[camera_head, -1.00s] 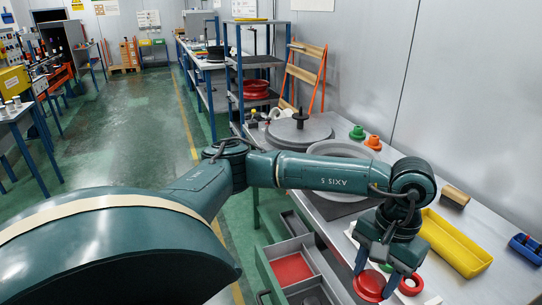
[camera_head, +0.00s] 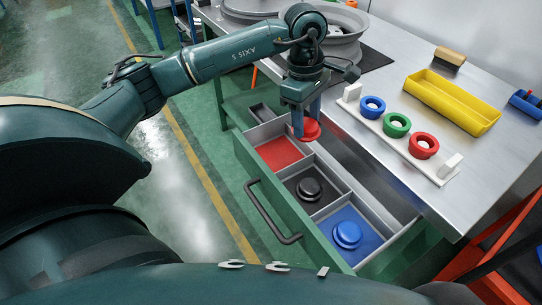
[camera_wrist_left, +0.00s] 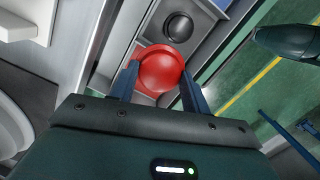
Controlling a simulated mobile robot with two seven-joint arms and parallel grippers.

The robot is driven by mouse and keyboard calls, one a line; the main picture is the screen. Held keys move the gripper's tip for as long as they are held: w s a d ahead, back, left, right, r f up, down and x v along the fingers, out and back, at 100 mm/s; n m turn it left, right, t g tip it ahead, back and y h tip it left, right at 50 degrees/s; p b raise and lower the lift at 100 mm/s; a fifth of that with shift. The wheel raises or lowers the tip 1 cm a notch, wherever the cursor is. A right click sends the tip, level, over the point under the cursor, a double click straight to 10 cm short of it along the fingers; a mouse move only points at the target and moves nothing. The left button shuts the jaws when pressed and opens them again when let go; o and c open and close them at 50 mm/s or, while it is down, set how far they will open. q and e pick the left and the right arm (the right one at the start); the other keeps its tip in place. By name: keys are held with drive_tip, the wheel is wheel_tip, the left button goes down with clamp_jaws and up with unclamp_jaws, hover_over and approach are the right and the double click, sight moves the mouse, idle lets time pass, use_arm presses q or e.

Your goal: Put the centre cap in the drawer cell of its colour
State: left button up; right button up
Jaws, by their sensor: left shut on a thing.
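My left gripper (camera_head: 306,122) is shut on the red centre cap (camera_head: 312,131), with its fingers pointing down over the open drawer (camera_head: 262,207). In the wrist view the red cap (camera_wrist_left: 160,72) sits between both fingertips. The cap is near the back right edge of the red cell (camera_head: 275,155); its exact height above the drawer is hard to tell. The red cell looks empty. The black cell (camera_head: 328,196) holds a black cap (camera_head: 308,189), and the blue cell (camera_head: 368,239) holds a blue cap (camera_head: 346,235). My right gripper is not in view.
On the bench (camera_head: 400,95) a white rack (camera_head: 385,135) carries blue, green and red rings. A yellow tray (camera_head: 452,103), a brush (camera_head: 449,59) and a wheel (camera_head: 343,35) stand behind it. The drawer handle (camera_head: 268,215) sticks out in front.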

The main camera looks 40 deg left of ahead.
use_arm(q)
drive_tip(key=w+a+f+n, duration=0.1)
drive_tip(key=a+f+n, duration=0.1)
drive_tip(key=n, duration=0.4)
drive_tip(key=w+a+f+n+t+y+b, duration=0.1)
drive_tip(key=a+f+n, duration=0.1)
drive_tip(key=f+n, duration=0.2)
drive_tip(key=w+a+f+n+b, duration=0.1)
drive_tip(key=w+a+f+n, duration=0.1)
drive_tip(key=n, duration=0.8)
drive_tip(key=shift+a+f+y, duration=0.3)
drive_tip(key=shift+a+f, duration=0.1)
drive_tip(key=shift+f, duration=0.4)
drive_tip(key=shift+f+b, duration=0.5)
drive_tip(key=shift+f, duration=1.7)
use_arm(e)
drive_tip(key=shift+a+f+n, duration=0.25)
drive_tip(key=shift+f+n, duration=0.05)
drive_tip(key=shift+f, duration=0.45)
use_arm(q)
drive_tip(key=shift+f, duration=0.15)
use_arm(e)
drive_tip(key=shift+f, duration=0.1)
use_arm(q)
drive_tip(key=o, duration=1)
drive_tip(key=shift+c, duration=0.2)
